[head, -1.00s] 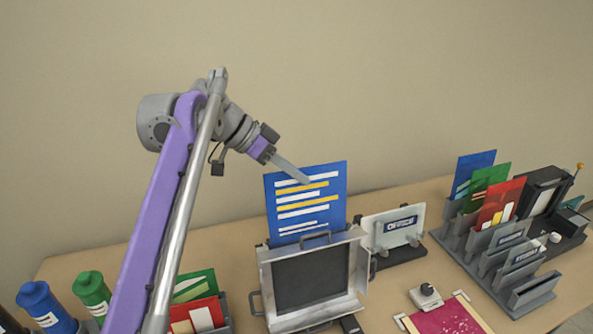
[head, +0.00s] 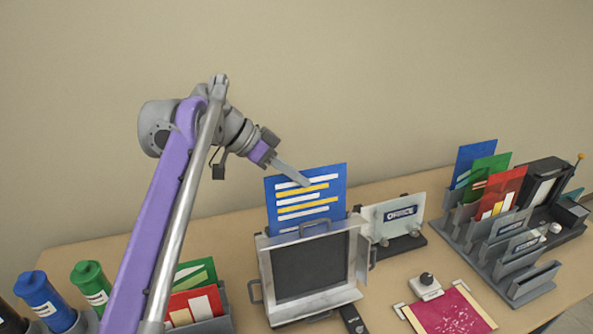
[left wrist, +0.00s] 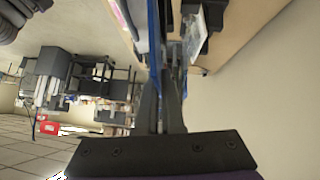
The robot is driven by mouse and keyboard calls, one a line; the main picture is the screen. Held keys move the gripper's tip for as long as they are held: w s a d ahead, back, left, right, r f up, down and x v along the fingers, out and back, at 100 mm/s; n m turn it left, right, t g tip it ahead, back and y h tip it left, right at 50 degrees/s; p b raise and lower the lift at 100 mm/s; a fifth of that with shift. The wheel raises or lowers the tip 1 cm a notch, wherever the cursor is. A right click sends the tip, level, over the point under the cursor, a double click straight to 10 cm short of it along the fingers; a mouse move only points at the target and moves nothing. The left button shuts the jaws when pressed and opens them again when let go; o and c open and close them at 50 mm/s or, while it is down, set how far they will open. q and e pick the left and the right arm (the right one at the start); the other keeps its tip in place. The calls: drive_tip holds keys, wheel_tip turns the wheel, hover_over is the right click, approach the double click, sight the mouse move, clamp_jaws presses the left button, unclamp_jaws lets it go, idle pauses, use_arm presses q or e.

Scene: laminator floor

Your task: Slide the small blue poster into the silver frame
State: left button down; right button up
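The blue poster (head: 305,200), with white and yellow bars, stands upright at the top of the silver frame (head: 264,272). Its lower edge is hidden behind the frame's top edge and handle, so I cannot tell how deep it sits in the slot. My left gripper (head: 303,181) reaches down from the upper left to the poster's top edge. In the left wrist view the fingers (left wrist: 164,85) lie on both sides of the poster, seen edge-on as a thin blue strip (left wrist: 154,40); they look shut on it. My right gripper is not in view.
A clear OFFICE sign (head: 393,218) stands just right of the frame. A grey rack (head: 480,245) with coloured posters stands at the right. A red poster (head: 195,306) and bottles (head: 45,300) are at the left front. A magenta sheet (head: 450,315) lies in front.

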sight(299, 210)
use_arm(q)
drive_tip(key=shift+s+d+f+b, duration=0.15)
drive_tip(key=shift+f+b, duration=0.4)
drive_tip(key=shift+f, duration=0.75)
drive_tip(key=shift+s+f+b, duration=0.3)
drive_tip(key=shift+f+b, duration=0.3)
drive_tip(key=shift+f, duration=0.75)
drive_tip(key=shift+s+d+f+b, duration=0.15)
drive_tip(key=shift+f+b, duration=0.4)
drive_tip(key=shift+f, duration=0.75)
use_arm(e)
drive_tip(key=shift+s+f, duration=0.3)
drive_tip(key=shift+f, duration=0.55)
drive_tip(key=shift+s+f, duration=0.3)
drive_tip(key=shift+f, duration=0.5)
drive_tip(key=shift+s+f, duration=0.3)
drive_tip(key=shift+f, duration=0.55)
use_arm(q)
drive_tip(key=shift+a, duration=0.1)
drive_tip(key=c, duration=1)
unclamp_jaws()
